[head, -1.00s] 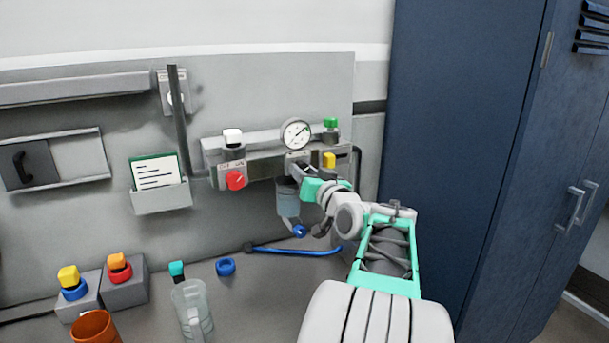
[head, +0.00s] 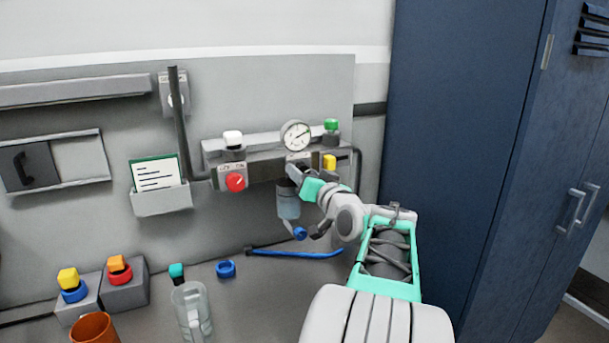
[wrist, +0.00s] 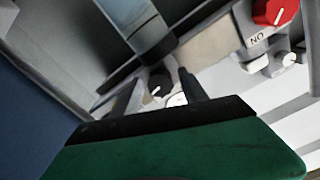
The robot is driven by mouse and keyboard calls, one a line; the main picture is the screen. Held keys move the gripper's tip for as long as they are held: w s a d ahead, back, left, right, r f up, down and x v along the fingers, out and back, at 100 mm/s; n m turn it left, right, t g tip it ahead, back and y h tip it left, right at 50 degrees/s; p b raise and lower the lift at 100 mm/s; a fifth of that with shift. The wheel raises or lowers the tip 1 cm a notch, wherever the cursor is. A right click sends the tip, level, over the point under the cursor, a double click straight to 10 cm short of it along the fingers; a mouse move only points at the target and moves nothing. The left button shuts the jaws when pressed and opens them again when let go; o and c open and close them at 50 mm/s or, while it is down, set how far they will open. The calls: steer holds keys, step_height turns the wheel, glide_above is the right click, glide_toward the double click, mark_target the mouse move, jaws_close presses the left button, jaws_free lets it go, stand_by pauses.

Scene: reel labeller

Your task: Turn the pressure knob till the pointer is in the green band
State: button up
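The pressure gauge (head: 296,135) is a round white dial on top of the grey panel. Its thin pointer leans to the upper right; the dial is too small to tell whether it is in a green band. A black knob (wrist: 160,83) with a white mark shows in the wrist view. My gripper (wrist: 160,88) has its fingers apart, one on each side of this knob, with gaps visible. In the head view my gripper (head: 292,176) is at the panel's front below the gauge and hides the knob.
A red knob (head: 236,182) is on the panel to the left; it also shows in the wrist view (wrist: 272,12). A clear bowl (head: 288,203) hangs just below my gripper. A yellow cap (head: 329,161) is close on the right. A blue locker (head: 450,130) stands further right.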

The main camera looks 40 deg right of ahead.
steer(key=shift+o, duration=0.4)
steer(key=b+v, duration=0.2)
steer(key=v, duration=0.5)
steer(key=shift+s, duration=0.4)
steer(key=shift+a, duration=0.15)
